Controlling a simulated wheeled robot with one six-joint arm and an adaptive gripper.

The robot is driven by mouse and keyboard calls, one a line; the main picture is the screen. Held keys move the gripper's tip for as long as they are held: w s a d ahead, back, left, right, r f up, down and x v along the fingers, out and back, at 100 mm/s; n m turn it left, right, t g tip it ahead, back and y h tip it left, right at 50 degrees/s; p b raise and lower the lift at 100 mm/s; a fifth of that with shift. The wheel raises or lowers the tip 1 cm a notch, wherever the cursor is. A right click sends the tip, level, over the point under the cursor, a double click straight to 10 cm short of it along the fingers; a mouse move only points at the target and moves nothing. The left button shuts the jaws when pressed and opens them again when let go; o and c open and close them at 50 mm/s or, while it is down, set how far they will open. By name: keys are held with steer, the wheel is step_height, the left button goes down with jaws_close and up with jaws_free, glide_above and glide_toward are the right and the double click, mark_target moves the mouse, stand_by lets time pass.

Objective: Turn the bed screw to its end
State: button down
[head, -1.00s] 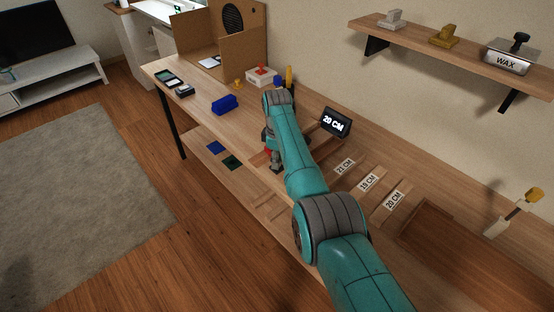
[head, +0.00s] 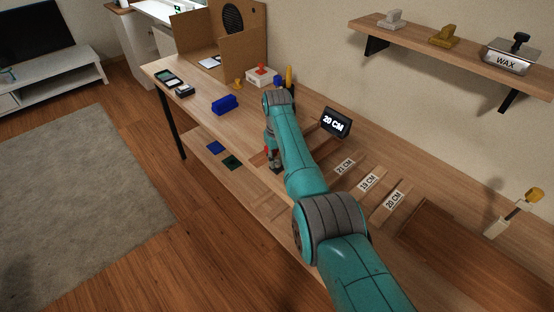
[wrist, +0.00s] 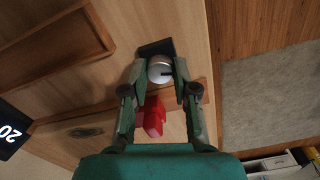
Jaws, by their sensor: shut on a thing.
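The bed screw (wrist: 159,69) shows in the wrist view as a round silver knob with a dark slot or mark, beside a small black plate. My gripper (wrist: 160,77) has one finger on each side of the knob and is shut on it. A red block-like part (wrist: 153,116) lies between the fingers, nearer my palm. In the head view my gripper (head: 274,163) is low at the bench's front edge, and my arm hides most of the screw's surroundings.
A display reading 20 CM (head: 334,122) stands behind my arm. Labelled wooden strips (head: 369,182) lie to the right. A blue block (head: 225,104) sits on the bench (head: 205,121) to the left. A wall shelf (head: 470,62) hangs at upper right.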

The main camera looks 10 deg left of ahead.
mark_target(276, 162)
steer(key=shift+m, duration=0.5)
steer(key=c, duration=0.9)
jaws_free()
step_height(276, 162, up, 12)
steer(key=shift+s+a, duration=0.1)
